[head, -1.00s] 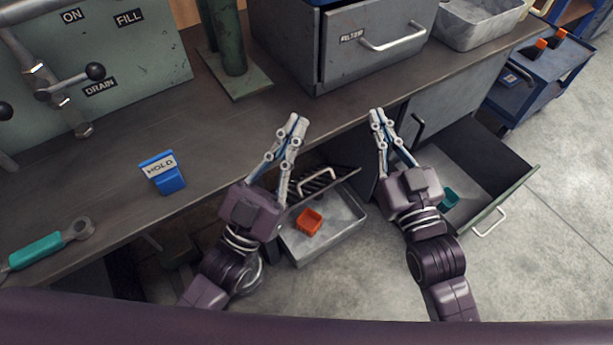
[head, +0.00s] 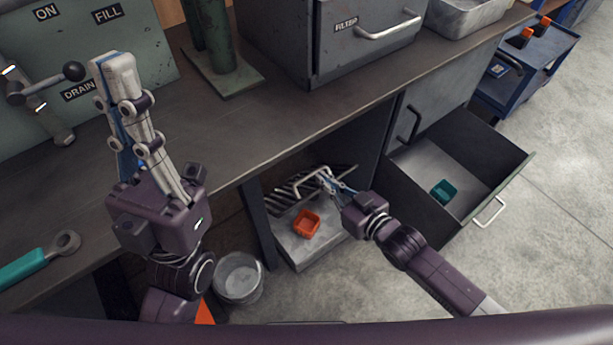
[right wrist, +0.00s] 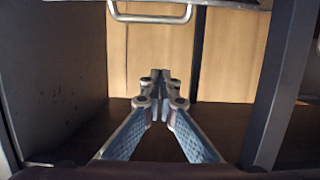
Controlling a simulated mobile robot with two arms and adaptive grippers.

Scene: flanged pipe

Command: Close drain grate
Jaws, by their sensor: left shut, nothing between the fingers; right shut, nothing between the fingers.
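The drain grate (head: 284,197) is a dark slatted panel with a pale bar handle, standing tilted at the back of a grey basin (head: 325,251) under the bench. My left gripper (head: 110,60) is shut and empty, raised at the left in front of the valve panel.
A clear bucket (head: 238,278) stands on the floor left of the basin. An open drawer (head: 457,217) with a teal cup (head: 443,190) is at the right. A teal-handled wrench (head: 40,260) lies on the bench (head: 290,133).

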